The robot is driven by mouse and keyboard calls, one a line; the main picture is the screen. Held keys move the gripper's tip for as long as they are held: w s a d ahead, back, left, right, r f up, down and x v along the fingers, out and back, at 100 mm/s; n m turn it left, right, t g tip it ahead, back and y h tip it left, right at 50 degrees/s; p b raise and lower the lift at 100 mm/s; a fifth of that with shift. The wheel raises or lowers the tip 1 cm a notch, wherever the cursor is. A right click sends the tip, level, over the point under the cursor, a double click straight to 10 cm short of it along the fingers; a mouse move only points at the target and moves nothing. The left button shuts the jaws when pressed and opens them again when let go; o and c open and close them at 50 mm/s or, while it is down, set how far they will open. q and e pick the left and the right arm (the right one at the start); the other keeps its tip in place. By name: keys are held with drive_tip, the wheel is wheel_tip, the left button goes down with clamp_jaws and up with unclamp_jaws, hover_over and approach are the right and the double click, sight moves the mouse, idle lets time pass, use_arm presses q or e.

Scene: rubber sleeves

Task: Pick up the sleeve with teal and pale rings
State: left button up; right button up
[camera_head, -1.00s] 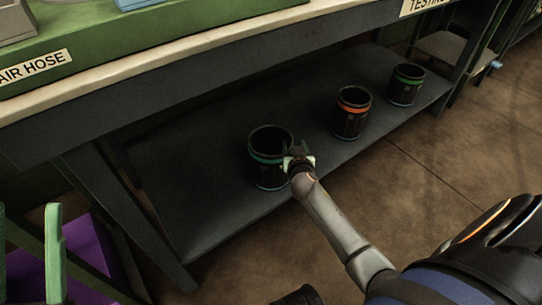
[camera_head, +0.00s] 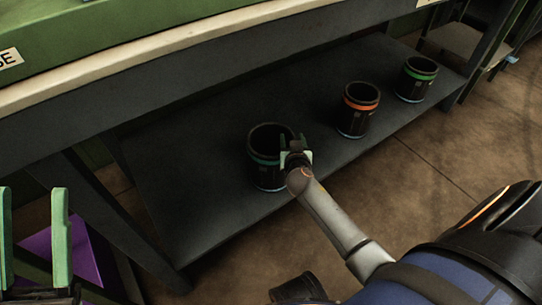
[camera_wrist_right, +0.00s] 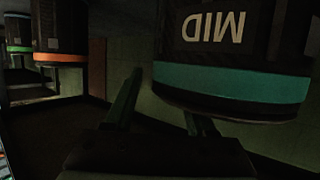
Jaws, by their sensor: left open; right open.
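The sleeve with the teal ring (camera_head: 262,176) is black, open-topped and upright on the dark low shelf (camera_head: 215,225). Its pale ring is not clear. In the right wrist view the sleeve (camera_wrist_right: 235,82) appears upside down, with "MID" lettering above the teal band. My right gripper (camera_head: 292,141) is open at the sleeve's right rim. In its wrist view, the right gripper (camera_wrist_right: 162,92) has one finger left of the sleeve and the other partly hidden by its rim; contact cannot be told. My left gripper (camera_head: 33,195) is open and empty at the lower left, away from the sleeves.
A sleeve with an orange ring (camera_head: 356,119) and one with a green ring (camera_head: 413,88) stand farther right on the shelf. The worktop edge (camera_head: 190,52) overhangs the shelf. A table leg (camera_head: 112,220) stands at left. A purple box (camera_head: 88,255) is beside my left gripper.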

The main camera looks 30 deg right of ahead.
drive_tip(key=shift+c, duration=0.3)
clamp_jaws()
drive_tip(key=shift+s, duration=0.1)
drive_tip(key=shift+f, duration=0.15)
idle(0.7)
